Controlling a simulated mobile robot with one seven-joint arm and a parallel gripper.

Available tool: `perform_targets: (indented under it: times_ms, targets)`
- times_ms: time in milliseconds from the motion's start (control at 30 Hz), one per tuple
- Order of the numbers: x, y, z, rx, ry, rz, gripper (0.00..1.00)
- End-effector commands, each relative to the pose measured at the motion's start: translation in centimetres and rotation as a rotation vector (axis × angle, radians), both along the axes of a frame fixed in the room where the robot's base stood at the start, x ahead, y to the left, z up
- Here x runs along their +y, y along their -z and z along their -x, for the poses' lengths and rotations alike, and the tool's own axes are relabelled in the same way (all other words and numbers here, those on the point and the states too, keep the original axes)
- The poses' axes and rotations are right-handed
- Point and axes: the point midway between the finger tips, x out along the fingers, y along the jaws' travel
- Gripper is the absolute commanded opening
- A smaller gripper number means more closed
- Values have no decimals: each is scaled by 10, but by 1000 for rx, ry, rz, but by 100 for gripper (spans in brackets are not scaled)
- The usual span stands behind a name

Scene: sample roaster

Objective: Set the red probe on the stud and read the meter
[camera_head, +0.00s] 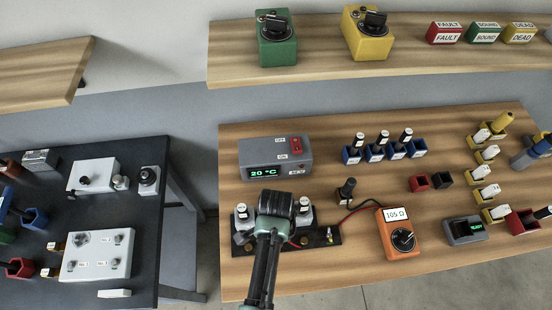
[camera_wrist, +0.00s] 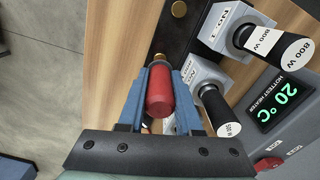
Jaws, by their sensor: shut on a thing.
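My gripper (camera_wrist: 160,100) is shut on the red probe (camera_wrist: 160,92), which lies between its blue fingers in the wrist view. The probe points down at the black terminal strip (camera_wrist: 178,38). A brass stud (camera_wrist: 159,58) shows just beyond the probe's tip; I cannot tell whether they touch. Another brass stud (camera_wrist: 179,9) is bare farther along the strip. In the head view my arm hides most of the gripper and probe. The orange meter (camera_head: 401,250) shows 105 Ω.
The grey box (camera_head: 275,158) reads 20 °C. Red and black leads cross near the meter.

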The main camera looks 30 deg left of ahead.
Motion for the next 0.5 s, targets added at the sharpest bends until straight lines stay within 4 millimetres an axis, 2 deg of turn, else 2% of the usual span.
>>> perform_targets:
  times_ms: [167, 500]
  targets:
    - [0, -2, 0, 0, 0, 0, 0]
    - [0, -28, 0, 0, 1, 0, 0]
